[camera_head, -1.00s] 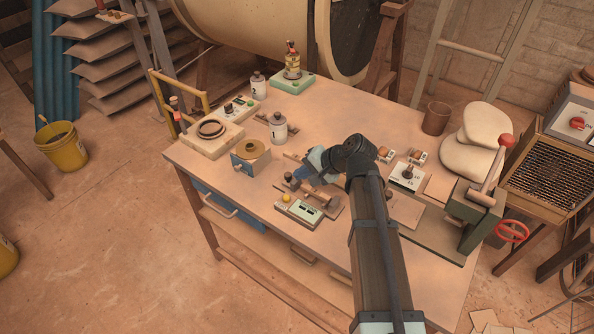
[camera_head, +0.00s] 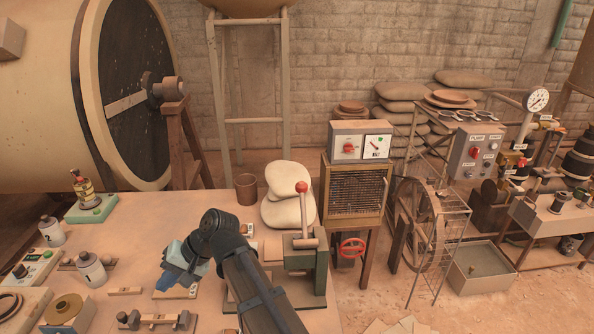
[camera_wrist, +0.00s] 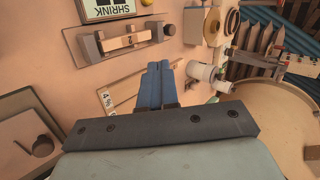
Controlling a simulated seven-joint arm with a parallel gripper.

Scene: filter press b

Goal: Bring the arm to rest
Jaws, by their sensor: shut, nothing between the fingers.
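My gripper (camera_head: 174,276) shows in the head view above the wooden worktable (camera_head: 125,222), at the end of my dark, bent arm. In the wrist view its two blue fingers (camera_wrist: 157,68) lie side by side, closed together with nothing between them. They point over the tabletop, near a small board with a white label (camera_wrist: 107,98). The fingers look clear of the bench items, but their exact height cannot be told.
A clamp-like wooden fixture (camera_head: 150,320) stands near my gripper. White jars (camera_head: 91,268) stand to its left. A green press with a red-knobbed lever (camera_head: 302,240) and pale sacks (camera_head: 288,205) stand to its right. Open tabletop lies behind my gripper.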

